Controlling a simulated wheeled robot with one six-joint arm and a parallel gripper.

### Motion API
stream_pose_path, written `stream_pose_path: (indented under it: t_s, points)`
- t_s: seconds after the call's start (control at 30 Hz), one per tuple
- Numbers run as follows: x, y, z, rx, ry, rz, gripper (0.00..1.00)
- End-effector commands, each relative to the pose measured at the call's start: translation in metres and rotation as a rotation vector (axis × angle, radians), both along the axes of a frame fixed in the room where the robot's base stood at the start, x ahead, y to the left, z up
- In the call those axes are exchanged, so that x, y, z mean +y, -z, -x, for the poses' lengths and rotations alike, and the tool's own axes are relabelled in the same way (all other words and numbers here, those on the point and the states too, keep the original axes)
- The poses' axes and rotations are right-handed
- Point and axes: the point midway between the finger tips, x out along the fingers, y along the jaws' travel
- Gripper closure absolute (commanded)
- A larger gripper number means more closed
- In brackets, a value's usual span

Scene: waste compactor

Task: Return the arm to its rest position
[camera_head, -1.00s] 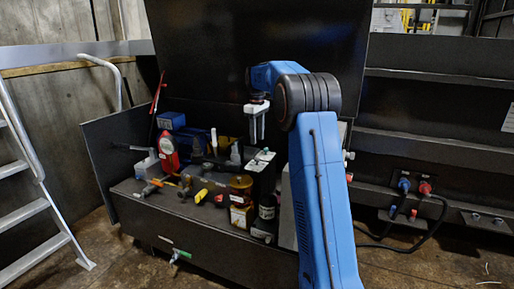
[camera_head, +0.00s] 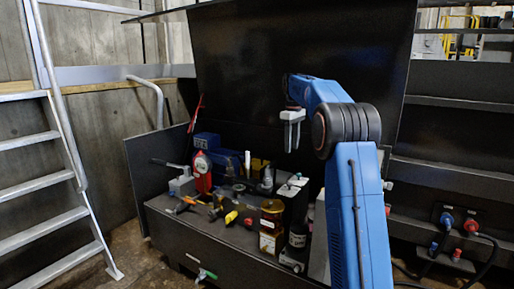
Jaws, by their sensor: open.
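My blue arm rises from the bottom right, bends at a dark joint, and reaches left over the open dark toolbox (camera_head: 215,262). My gripper (camera_head: 290,148) hangs at its end, pointing down, open and empty. It is above the toolbox's right part, in front of the raised dark lid (camera_head: 300,50), with a gap to the items below. The arm hides part of the toolbox's right end.
The toolbox holds a red device (camera_head: 202,173), a blue box (camera_head: 207,141), an amber jar (camera_head: 271,225), a dark bottle (camera_head: 297,237) and several tools. A metal ladder (camera_head: 40,178) stands left. Blue and red plugs (camera_head: 446,219) are at right. Floor shows at lower left.

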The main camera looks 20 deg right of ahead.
Motion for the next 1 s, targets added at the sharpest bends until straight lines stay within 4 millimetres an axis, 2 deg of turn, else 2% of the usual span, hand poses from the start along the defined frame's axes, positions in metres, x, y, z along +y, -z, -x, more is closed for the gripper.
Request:
stream_pose_path:
  t_s: [0.17,0.27,0.37,0.73,1.0]
  points:
    - [0.003,-0.002,0.003,-0.003,0.003,0.001,0.6]
    - [0.012,-0.009,0.014,-0.014,0.014,0.004,0.6]
    - [0.027,-0.018,0.032,-0.031,0.034,0.008,0.6]
    - [0.09,-0.041,0.128,-0.111,0.136,0.016,0.6]
    - [0.13,-0.038,0.205,-0.168,0.211,0.011,0.6]
